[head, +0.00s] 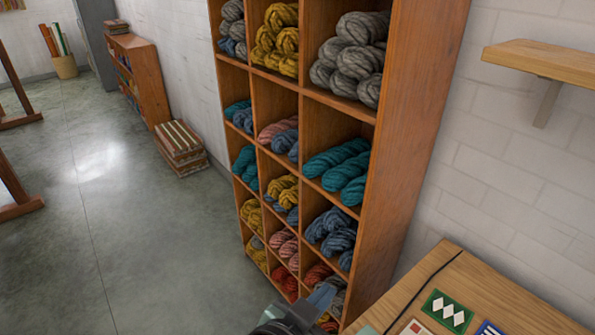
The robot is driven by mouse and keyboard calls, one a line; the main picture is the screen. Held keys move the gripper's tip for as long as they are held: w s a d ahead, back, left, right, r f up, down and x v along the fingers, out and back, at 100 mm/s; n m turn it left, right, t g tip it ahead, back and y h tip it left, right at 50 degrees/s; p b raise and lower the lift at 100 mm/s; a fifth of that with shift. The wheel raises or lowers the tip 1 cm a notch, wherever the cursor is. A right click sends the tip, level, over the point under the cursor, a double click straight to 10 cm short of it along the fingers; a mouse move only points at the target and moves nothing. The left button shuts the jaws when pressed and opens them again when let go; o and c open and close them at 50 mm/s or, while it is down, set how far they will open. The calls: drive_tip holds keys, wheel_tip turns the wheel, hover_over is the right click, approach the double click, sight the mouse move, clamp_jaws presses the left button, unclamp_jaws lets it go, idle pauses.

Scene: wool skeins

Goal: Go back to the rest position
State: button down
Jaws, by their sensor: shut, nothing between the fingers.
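My gripper (318,302) shows at the bottom edge of the head view, low in front of the shelf's bottom compartments. It is shut and holds nothing. Part of it and most of my arm are cut off by the frame. A tall wooden shelf (398,150) stands against the white brick wall, its compartments filled with wool skeins. Grey skeins (350,60) and mustard skeins (277,40) lie in upper compartments. Teal skeins (340,170) lie in the middle and blue skeins (332,236) below them. Red skeins (285,282) lie near the bottom, partly behind my gripper.
A wooden table (510,300) with patterned cards (447,311) is at the bottom right. A wall shelf (545,62) juts out above it. A stack of striped boxes (180,148) and a low bookcase (137,75) line the left wall.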

drive_tip(key=w+a+r+n+t+y, duration=0.2)
drive_tip(key=r+t, duration=0.2)
drive_tip(key=r, duration=0.9)
drive_tip(key=w+a+r+n+t+y, duration=0.15)
drive_tip(key=r+t, duration=0.35)
drive_tip(key=r, duration=0.9)
drive_tip(key=s+r+n+t+y, duration=0.1)
drive_tip(key=s+r+n+t, duration=0.1)
drive_tip(key=s+r, duration=0.3)
drive_tip(key=s+r+n+t+y, duration=0.2)
drive_tip(key=s+r+t, duration=0.3)
drive_tip(key=r, duration=0.9)
drive_tip(key=shift+s+a+r+n, duration=0.15)
drive_tip(key=shift+a+r+n, duration=0.1)
drive_tip(key=shift+a+n, duration=0.2)
